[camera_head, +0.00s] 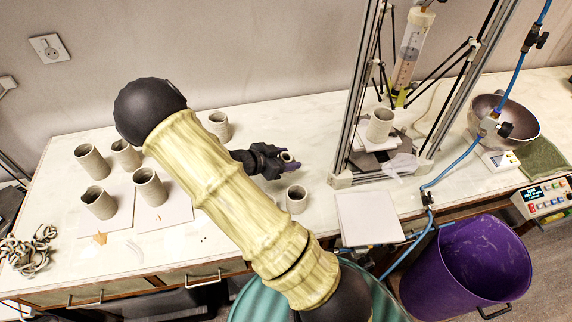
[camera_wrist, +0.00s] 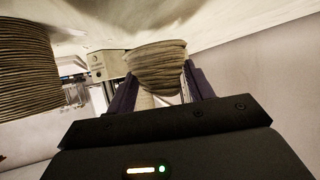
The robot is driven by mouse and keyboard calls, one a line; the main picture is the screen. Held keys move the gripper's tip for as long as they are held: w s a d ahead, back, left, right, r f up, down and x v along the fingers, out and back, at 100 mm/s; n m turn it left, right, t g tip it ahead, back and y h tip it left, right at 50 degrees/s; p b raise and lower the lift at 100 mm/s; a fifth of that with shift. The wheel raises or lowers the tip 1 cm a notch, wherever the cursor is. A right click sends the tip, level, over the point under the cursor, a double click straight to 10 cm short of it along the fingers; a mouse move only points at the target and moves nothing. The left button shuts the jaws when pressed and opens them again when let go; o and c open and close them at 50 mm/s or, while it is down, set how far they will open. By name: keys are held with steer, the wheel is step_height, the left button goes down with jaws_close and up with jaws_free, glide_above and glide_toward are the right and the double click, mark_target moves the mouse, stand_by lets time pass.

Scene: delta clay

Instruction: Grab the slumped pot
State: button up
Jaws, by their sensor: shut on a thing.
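My gripper (camera_head: 286,158) reaches in over the middle of the table. In the wrist view its two dark fingers (camera_wrist: 157,88) are shut on a small ridged grey-brown clay pot. This slumped pot (camera_wrist: 157,62) bulges and narrows unevenly. In the head view the pot (camera_head: 288,157) shows as a small round rim between the fingertips, with much of it hidden. I cannot tell whether it touches the table.
An upright ridged pot (camera_head: 296,200) stands close by; a ridged pot (camera_wrist: 25,70) fills the wrist view's left edge. Several pots stand at left, some on white boards. The printer frame (camera_head: 352,100) with a pot (camera_head: 380,124) rises at right. An empty white board (camera_head: 367,219) lies in front.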

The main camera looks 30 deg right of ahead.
mark_target(286, 155)
step_height(286, 155, up, 6)
steer(key=shift+r, duration=0.25)
stand_by(0.6)
